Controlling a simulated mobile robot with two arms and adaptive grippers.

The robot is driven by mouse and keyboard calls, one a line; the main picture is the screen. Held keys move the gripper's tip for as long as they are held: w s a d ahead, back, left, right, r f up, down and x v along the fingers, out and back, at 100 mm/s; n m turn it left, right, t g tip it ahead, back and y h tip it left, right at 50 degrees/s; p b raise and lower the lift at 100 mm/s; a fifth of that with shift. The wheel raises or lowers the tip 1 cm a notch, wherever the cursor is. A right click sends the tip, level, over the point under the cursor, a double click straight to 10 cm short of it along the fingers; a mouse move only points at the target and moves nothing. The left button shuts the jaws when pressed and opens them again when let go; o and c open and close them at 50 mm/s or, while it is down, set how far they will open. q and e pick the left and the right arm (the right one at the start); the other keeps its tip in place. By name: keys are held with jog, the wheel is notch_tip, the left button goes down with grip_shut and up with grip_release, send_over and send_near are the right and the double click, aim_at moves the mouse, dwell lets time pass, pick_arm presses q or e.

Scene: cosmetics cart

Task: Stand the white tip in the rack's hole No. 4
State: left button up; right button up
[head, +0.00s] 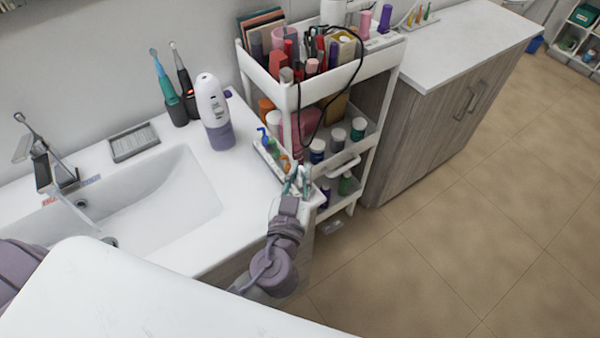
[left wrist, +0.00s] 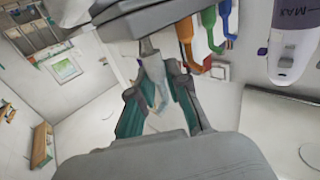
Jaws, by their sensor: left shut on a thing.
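A white rack (head: 265,158) stands at the right edge of the sink counter. Blue (head: 264,134), green (head: 271,145) and orange (head: 284,163) tips stand in it in a row. My left gripper (head: 298,180) is at the near end of this row, beside the orange tip. In the left wrist view my left gripper (left wrist: 158,100) is shut on the pale white tip (left wrist: 150,50), whose end points toward the grey-looking rack (left wrist: 145,20). The orange tip (left wrist: 185,30) is close beside it. I cannot tell whether the white tip is in a hole. My right gripper is not in view.
A white-purple bottle (head: 214,110) and two electric toothbrushes (head: 165,90) stand behind the rack. A sink (head: 160,205) lies to the left. A full cosmetics cart (head: 290,95) stands close on the right. The floor (head: 430,240) at right is clear.

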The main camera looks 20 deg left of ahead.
pick_arm(q)
jog(key=shift+f+b, duration=0.3)
jog(key=shift+r, duration=0.4)
jog(key=shift+b, duration=0.95)
dwell(1.7)
jog(key=shift+f+b, duration=0.4)
jog(key=shift+b, duration=0.1)
jog(key=shift+r, duration=0.2)
jog(key=shift+r, duration=0.25)
jog(key=shift+b, duration=0.6)
dwell(1.8)
jog(key=shift+f+b, duration=1.05)
jog(key=shift+b, duration=0.1)
jog(key=o, duration=0.8)
jog(key=shift+r, duration=0.1)
